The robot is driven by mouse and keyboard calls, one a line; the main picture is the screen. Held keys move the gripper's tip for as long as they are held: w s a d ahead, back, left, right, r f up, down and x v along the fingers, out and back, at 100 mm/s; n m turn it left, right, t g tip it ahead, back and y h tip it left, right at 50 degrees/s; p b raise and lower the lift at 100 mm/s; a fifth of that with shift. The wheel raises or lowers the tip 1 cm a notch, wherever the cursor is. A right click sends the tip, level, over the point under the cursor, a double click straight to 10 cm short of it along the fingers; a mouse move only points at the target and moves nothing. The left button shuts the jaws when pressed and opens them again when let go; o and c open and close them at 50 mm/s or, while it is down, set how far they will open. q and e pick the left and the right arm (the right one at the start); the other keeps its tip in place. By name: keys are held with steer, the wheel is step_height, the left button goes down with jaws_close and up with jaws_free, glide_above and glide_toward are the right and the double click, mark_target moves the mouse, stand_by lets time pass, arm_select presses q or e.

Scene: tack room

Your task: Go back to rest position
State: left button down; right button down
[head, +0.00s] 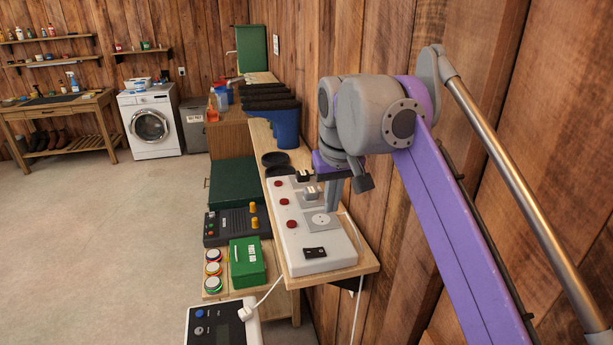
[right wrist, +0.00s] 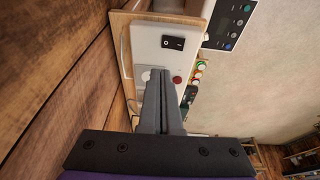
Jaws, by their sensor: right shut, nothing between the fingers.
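My right gripper (head: 331,205) reaches in from the right on its purple and grey arm. It points down over a white panel box (head: 300,240) with red buttons, a round socket (head: 321,219) and a black rocker switch (head: 315,252). In the right wrist view its two grey fingers (right wrist: 163,85) are together with nothing between them, in front of the white box (right wrist: 150,55). I cannot tell whether the fingertips touch the box. My left gripper is not in view.
The box stands on a narrow wooden shelf (head: 368,265) along the plank wall (head: 330,40). The floor (head: 90,230) at left is clear.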

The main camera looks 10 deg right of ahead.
steer(key=s+f+t, duration=0.1)
steer(key=s+f, duration=0.6)
steer(key=f, duration=0.3)
steer(key=s+d+f, duration=0.1)
steer(key=s+f, duration=0.6)
steer(key=f, duration=0.4)
steer(key=s+f+t, duration=0.1)
steer(key=s+f, duration=0.6)
steer(key=f, duration=0.3)
steer(key=shift+s+d+f+t, duration=0.2)
steer(key=shift+f+t, duration=0.05)
steer(key=shift+t, duration=0.05)
